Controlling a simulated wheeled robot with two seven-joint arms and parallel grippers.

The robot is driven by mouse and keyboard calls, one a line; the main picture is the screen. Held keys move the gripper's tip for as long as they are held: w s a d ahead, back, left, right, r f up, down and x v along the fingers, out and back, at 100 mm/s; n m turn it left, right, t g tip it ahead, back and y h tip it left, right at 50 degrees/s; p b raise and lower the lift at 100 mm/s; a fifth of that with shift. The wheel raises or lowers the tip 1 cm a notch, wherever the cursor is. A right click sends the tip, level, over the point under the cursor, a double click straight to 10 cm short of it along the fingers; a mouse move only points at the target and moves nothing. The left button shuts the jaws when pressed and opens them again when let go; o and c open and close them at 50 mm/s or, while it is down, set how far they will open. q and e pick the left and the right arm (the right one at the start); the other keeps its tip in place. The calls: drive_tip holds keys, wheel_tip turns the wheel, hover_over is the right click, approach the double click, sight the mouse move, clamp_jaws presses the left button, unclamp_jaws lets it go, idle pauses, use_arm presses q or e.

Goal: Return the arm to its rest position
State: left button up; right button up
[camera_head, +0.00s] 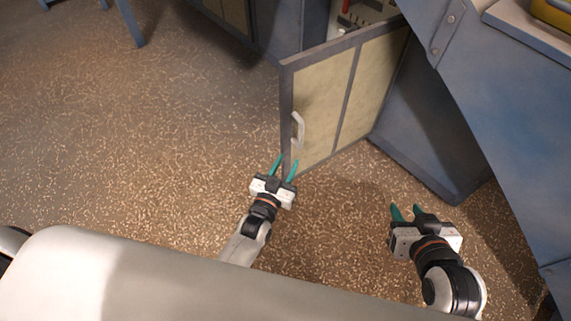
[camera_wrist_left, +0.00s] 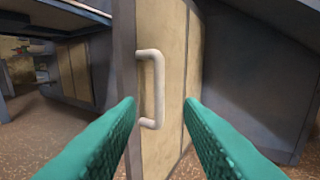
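My left gripper (camera_head: 284,167) is open and empty, with its teal fingers pointing at the lower edge of an open cabinet door (camera_head: 317,110). In the left wrist view, the door's white handle (camera_wrist_left: 152,88) shows between the spread fingers (camera_wrist_left: 160,118), nearer the left one, and lies beyond them without visible contact. The handle (camera_head: 298,130) also shows in the head view, above the fingertips. My right gripper (camera_head: 407,211) hangs over the floor at the right, clear of the door. Its teal fingers are apart with nothing between them.
The door stands swung out from a blue cabinet (camera_head: 415,140). Several small items (camera_head: 350,18) show inside at the top. A blue slanted panel (camera_head: 510,130) stands at the right, with a yellow object (camera_head: 553,13) above it. The speckled floor (camera_head: 140,130) at the left is clear.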

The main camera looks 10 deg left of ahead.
idle(0.3)
